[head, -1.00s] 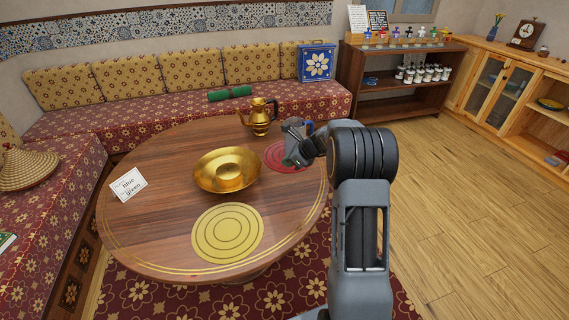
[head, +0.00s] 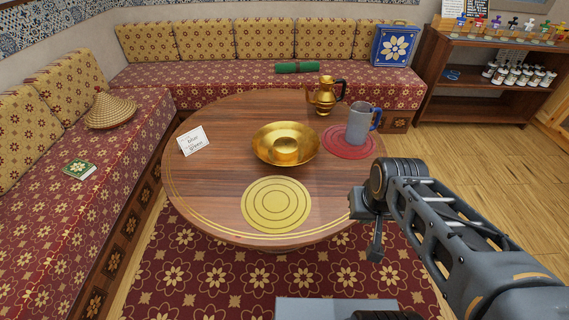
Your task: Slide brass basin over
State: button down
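The brass basin (head: 263,146), wide-rimmed with a raised centre, sits upright on the middle of the round wooden table (head: 216,190). A yellow round mat (head: 277,204) with ring lines lies bare in front of it, close to its near edge. My gripper (head: 375,250) hangs low off the table's right front edge, right of the yellow mat and well apart from the basin. It shows nearly edge-on, so I cannot tell whether its fingers are open. I see nothing held in it.
A grey mug (head: 358,125) with a blue handle stands on a red mat (head: 342,148) right of the basin. A brass pot (head: 325,97) stands behind. A written card (head: 194,140) is at the left. Cushioned benches (head: 236,80) border the table's back and left.

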aim_at(279, 144)
jog(key=z, duration=1.05)
jog(key=i, duration=0.4)
jog(key=u, duration=3.55)
